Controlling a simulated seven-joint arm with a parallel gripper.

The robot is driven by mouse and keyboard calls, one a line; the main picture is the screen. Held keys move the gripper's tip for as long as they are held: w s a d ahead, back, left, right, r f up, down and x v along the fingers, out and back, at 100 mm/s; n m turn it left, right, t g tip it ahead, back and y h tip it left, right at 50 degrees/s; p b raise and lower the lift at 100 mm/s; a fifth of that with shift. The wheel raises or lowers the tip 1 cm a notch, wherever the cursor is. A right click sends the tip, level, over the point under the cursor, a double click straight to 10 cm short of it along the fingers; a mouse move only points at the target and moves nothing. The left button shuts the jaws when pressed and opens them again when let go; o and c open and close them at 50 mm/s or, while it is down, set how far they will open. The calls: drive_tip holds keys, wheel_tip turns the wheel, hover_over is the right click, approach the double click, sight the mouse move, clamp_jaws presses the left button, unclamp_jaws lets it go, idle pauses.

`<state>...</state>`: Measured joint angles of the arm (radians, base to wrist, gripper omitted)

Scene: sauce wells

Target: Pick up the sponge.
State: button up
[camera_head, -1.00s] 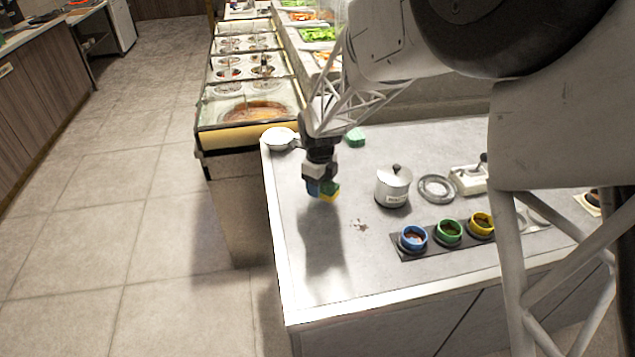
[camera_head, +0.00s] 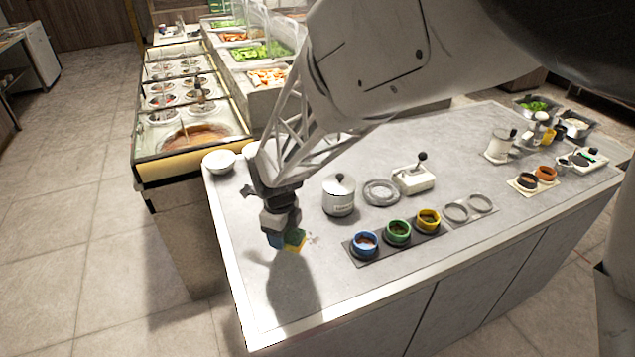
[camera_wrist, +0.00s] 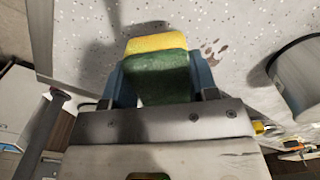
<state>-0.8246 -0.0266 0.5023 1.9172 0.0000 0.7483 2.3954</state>
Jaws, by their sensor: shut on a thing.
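The sponge (camera_head: 295,240), green with a yellow layer, is in my gripper (camera_head: 284,241) over the left part of the grey counter (camera_head: 235,285). In the wrist view the sponge (camera_wrist: 158,72) sits between the two blue fingers of my gripper (camera_wrist: 158,80), which are shut on its sides. Its green face is nearer the camera and its yellow layer is beyond. The sponge appears held above the counter, with a shadow beside it. A brown stain (camera_head: 313,238) lies on the counter just right of the sponge, and it also shows in the wrist view (camera_wrist: 216,50).
A lidded metal pot (camera_head: 339,197) stands right of my gripper. Blue (camera_head: 365,243), green (camera_head: 398,232) and yellow (camera_head: 428,221) sauce cups sit on a dark strip. A white bowl (camera_head: 219,161) is at the back left. The front-left counter is clear.

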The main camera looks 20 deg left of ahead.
drive_tip(key=shift+s+d, duration=0.15)
idle(0.5)
drive_tip(key=o, duration=0.3)
drive_tip(key=shift+c, duration=0.9)
